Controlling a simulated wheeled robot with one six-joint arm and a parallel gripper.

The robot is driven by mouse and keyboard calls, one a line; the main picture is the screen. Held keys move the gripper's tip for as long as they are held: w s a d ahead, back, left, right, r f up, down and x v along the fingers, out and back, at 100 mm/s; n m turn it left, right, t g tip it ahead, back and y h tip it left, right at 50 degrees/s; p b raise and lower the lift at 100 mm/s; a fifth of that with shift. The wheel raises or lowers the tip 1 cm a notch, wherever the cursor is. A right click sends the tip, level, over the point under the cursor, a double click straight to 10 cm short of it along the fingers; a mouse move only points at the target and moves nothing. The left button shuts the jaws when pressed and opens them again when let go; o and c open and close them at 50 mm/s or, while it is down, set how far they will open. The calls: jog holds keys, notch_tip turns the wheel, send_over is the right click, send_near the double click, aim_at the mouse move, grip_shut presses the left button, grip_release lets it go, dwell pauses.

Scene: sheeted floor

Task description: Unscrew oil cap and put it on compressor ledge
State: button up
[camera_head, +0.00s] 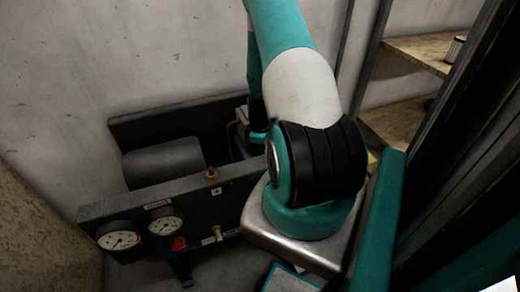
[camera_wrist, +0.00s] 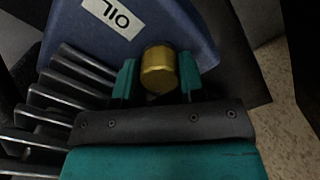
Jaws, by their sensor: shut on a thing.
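The oil cap (camera_wrist: 159,70) is a brass-yellow round cap. It sits between the two teal fingers of my gripper (camera_wrist: 158,78) in the wrist view, and the gripper is shut on it. Behind it is a blue housing with a white OIL label (camera_wrist: 112,15). I cannot tell whether the cap is still threaded in or lifted off. In the head view the compressor (camera_head: 150,190) is a dark unit with a dark cylinder and a front panel. My arm hides the gripper and the cap there. Which surface is the ledge is unclear.
Metal fins (camera_wrist: 60,92) lie close left of my gripper. Wooden shelves (camera_head: 425,50) stand at the right.

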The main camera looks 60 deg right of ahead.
jog(key=n, duration=0.6)
jog(key=shift+n, duration=0.4)
jog(key=n, duration=0.7)
jog(key=shift+n+p, duration=0.3)
jog(key=o, duration=1.1)
jog(key=shift+c, duration=0.8)
